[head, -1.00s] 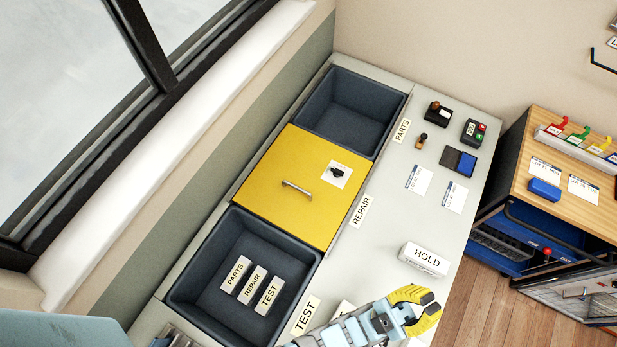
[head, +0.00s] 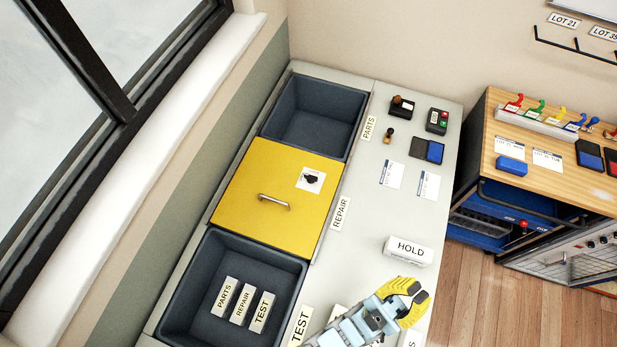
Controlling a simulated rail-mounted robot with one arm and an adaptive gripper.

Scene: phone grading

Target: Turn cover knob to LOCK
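A yellow cover (head: 250,215) with a metal bar handle (head: 274,202) lies over the middle bin of the row. A small black cover knob (head: 312,178) sits on a white plate (head: 304,187) near the cover's upper right corner. The markings on the plate are too small to read. My gripper (head: 419,297), with yellow and black fingers, is low in the view over the grey counter. It is to the lower right of the cover, well apart from the knob. Its fingers look close together, but the gap between the tips is unclear.
An open dark bin (head: 314,116) lies behind the cover, and another bin (head: 188,294) in front holds PARTS, REPAIR and TEST labels. A white HOLD block (head: 408,250) stands near my gripper. Stamps, an ink pad (head: 427,150) and paper cards lie on the counter (head: 365,222).

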